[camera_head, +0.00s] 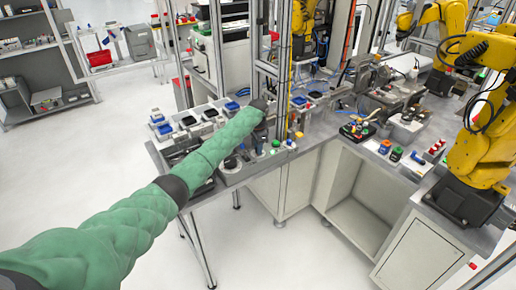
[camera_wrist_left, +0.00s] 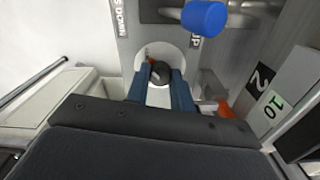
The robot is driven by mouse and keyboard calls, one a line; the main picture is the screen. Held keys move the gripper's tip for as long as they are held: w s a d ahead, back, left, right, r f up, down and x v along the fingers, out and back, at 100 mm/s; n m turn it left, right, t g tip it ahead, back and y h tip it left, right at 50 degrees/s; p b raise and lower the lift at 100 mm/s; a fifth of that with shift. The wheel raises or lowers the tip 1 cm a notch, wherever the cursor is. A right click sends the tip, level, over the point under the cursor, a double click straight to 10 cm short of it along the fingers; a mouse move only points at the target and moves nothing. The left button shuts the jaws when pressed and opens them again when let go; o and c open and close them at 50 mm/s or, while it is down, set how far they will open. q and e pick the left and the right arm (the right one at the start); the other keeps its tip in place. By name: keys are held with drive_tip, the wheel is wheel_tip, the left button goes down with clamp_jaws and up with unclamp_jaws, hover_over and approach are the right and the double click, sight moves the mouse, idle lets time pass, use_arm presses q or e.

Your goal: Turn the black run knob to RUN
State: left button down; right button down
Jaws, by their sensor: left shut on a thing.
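The black run knob (camera_wrist_left: 160,72) shows in the left wrist view, on a pale round plate on a grey panel. A small red spot shows beside its upper left edge. My left gripper (camera_wrist_left: 160,84) has its two blue fingers on either side of the knob, shut on it. In the head view my green left arm reaches to the bench and ends in a dark wrist (camera_head: 263,105); the knob cannot be made out there. The lettering that would tell the knob's setting is not readable. My right gripper is in neither view.
A blue cylindrical knob (camera_wrist_left: 204,18) sits above right of the black knob. Plates marked 2 and 10 (camera_wrist_left: 272,105) stand at the right. The bench (camera_head: 330,125) holds many small parts. Metal posts rise near my wrist, and a yellow robot arm (camera_head: 485,140) stands at the right.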

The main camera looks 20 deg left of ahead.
use_arm(q)
drive_tip(key=shift+w+r, duration=0.1)
drive_tip(key=shift+r, duration=0.1)
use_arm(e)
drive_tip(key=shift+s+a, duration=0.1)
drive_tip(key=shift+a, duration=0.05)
use_arm(q)
drive_tip(key=c, duration=1.4)
unclamp_jaws()
drive_tip(key=shift+c, duration=0.2)
drive_tip(key=shift+o, duration=1.2)
drive_tip(key=shift+f, duration=0.1)
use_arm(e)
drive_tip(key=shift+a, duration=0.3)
use_arm(q)
drive_tip(key=shift+r+b, duration=0.35)
wheel_tip(320, 180, up, 6)
drive_tip(key=b, duration=0.2)
drive_tip(key=shift+f+b, duration=0.2)
drive_tip(key=shift+b, duration=0.1)
drive_tip(key=shift+r, duration=0.75)
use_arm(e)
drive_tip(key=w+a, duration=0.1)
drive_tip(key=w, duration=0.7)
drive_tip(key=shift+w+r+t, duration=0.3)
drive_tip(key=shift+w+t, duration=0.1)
use_arm(q)
drive_tip(key=shift+f, duration=0.1)
